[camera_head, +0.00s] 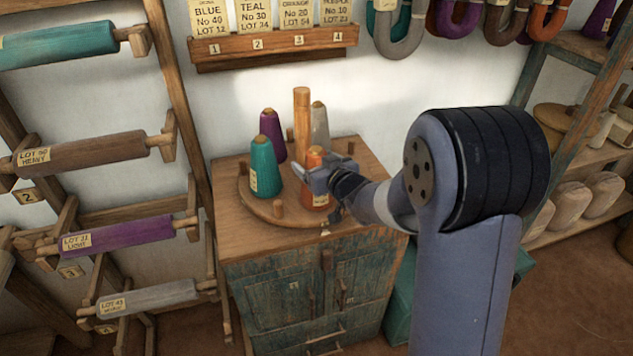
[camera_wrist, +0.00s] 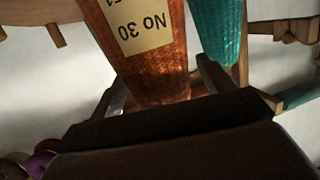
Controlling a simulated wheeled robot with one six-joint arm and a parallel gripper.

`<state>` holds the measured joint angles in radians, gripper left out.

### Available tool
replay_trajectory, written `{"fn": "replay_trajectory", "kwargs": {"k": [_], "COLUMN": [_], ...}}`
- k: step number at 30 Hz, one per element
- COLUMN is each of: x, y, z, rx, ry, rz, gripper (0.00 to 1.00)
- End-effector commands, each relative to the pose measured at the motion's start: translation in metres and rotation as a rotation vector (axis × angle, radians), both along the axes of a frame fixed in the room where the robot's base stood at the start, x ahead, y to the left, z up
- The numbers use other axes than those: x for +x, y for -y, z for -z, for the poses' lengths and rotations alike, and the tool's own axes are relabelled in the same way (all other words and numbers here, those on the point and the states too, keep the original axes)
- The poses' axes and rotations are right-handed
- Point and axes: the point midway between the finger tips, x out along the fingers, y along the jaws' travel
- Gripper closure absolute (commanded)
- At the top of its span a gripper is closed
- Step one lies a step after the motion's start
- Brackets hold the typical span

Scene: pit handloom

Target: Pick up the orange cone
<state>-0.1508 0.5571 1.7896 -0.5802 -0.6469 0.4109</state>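The orange cone (camera_head: 315,193) stands on a round wooden board (camera_head: 283,212) on top of a small cabinet. My gripper (camera_head: 325,175) is at the upper part of this cone, coming from the right, and hides some of it. In the wrist view the orange cone (camera_wrist: 155,62) with its "No 30" label lies between my two fingers (camera_wrist: 165,92). The fingers look open, one on each side of the cone, with a narrow gap at the right finger. Contact at the left finger is hard to tell.
A teal cone (camera_head: 263,168) stands close to the left of the orange one, and a purple cone (camera_head: 272,135) behind it. A grey cone (camera_head: 319,125) and a wooden post (camera_head: 302,120) stand at the back. Short pegs rise from the board. The cabinet's front left top (camera_head: 235,235) is clear.

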Motion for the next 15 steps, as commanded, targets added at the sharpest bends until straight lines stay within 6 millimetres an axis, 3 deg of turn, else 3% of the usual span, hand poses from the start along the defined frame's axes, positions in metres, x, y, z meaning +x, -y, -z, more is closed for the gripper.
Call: {"fn": "replay_trajectory", "kwargs": {"k": [15], "x": [-0.0003], "y": [0.0000], "z": [-0.0002], "rx": [0.000], "ry": [0.000], "rz": [0.000], "gripper": [0.66]}}
